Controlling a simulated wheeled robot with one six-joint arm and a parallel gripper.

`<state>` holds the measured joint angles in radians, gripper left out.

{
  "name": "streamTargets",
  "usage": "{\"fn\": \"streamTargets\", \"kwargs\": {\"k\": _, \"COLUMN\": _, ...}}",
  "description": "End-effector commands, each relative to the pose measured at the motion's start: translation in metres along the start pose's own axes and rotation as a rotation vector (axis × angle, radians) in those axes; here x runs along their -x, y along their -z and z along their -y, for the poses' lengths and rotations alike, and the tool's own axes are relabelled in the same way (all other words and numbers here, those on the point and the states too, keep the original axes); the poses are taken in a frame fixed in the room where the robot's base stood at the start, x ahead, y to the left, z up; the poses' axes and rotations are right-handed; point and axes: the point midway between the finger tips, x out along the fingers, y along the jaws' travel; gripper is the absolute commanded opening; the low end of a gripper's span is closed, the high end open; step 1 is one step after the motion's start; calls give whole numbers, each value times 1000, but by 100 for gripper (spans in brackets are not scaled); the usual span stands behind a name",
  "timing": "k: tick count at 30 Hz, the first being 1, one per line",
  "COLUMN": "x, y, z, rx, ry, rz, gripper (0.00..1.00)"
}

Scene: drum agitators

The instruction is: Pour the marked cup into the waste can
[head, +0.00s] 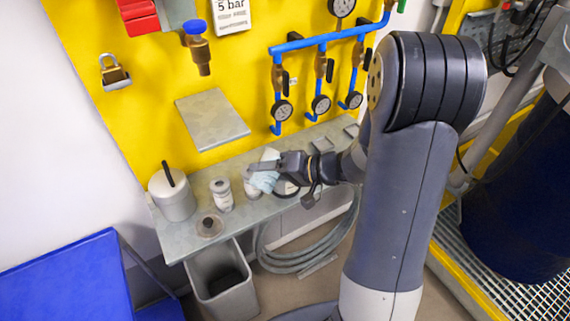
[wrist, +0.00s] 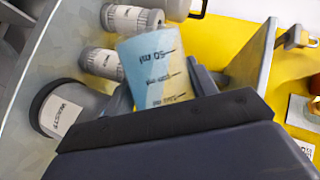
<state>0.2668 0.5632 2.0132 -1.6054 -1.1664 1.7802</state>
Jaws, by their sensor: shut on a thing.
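The marked cup (head: 264,181) is pale, part light blue, and is held above the grey shelf in the head view. My gripper (head: 270,167) is shut on it, and the cup looks tilted there. In the wrist view the cup (wrist: 155,62) sits between the fingers, with black graduation lines and a "50 ml" mark facing the camera. Its opening and contents are hidden. A grey can (wrist: 62,108) with a dark rim lies beside the cup in the wrist view. Its label is blurred but looks like "WASTE". It is apart from the cup.
The shelf (head: 190,243) also holds a white pot (head: 174,200) with a black rod, a small labelled jar (head: 222,196) and a low round piece (head: 209,226). A grey bin (head: 224,285) stands below. Blue pipes with gauges (head: 321,104) hang on the yellow wall behind.

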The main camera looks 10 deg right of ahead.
Motion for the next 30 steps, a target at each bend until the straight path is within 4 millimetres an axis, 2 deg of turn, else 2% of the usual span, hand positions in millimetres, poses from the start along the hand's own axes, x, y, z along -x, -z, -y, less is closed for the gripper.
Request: {"fn": "streamTargets", "kwargs": {"k": 30, "x": -3, "y": -2, "z": -8, "rx": -72, "ry": 30, "rz": 16, "gripper": 26}}
